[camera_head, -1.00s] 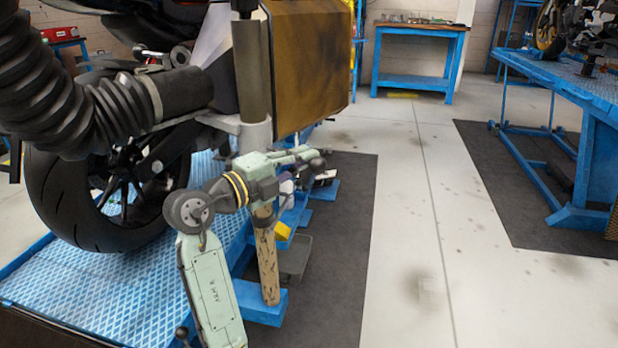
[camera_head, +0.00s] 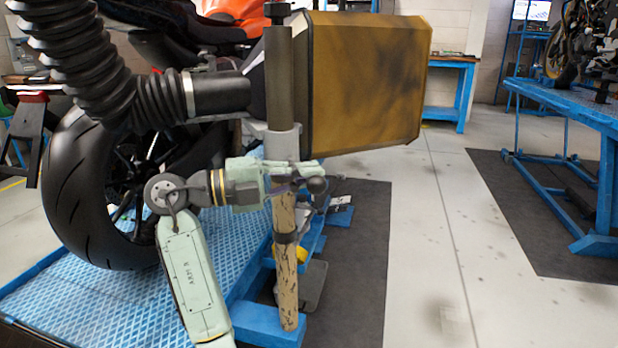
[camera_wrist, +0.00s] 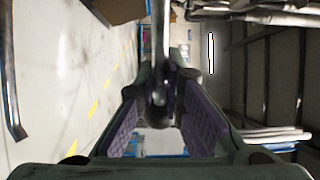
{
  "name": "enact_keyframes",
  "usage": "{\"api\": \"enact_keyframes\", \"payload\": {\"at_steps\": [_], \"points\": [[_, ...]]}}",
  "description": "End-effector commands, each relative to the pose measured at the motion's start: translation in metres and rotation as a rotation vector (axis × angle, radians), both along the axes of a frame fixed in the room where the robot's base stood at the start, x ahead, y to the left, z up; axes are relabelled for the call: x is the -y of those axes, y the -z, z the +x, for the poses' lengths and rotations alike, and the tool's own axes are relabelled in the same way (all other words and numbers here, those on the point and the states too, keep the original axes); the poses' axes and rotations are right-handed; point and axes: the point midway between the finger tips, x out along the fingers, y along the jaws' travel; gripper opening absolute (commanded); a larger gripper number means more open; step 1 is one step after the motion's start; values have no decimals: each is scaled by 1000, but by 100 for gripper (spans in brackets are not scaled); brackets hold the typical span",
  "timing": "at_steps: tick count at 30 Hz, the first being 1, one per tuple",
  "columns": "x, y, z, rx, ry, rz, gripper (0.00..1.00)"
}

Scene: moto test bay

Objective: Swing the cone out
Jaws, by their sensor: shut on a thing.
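The cone (camera_head: 365,85) is a big yellow-brown, dark-edged hood behind an upright post (camera_head: 280,75). A black ribbed hose (camera_head: 85,65) joins its left side through a grey pipe (camera_head: 222,92). My gripper (camera_head: 300,184) is at the post, just below the grey collar (camera_head: 282,143). A dark ball knob (camera_head: 317,186) shows at its right end. In the wrist view my gripper (camera_wrist: 163,118) has its purple-padded fingers on both sides of a dark knob (camera_wrist: 161,112) on a rod, and is shut on it. The exact contact is partly hidden.
A motorcycle rear wheel (camera_head: 85,190) stands on a blue lift (camera_head: 215,240) left of the post. A wooden-looking post (camera_head: 286,265) rises from a blue foot below my gripper. A blue bench (camera_head: 452,85) is behind the cone, and another lift (camera_head: 580,105) is at right. Floor between is clear.

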Motion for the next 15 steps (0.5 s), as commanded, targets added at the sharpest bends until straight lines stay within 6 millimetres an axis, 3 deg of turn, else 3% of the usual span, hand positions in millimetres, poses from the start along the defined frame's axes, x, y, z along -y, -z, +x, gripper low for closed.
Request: {"api": "enact_keyframes", "payload": {"at_steps": [7,8,15], "points": [[1,1,-1,3,5,5,0],[1,1,-1,3,4,5,9],[1,0,-1,2,3,4,25]]}}
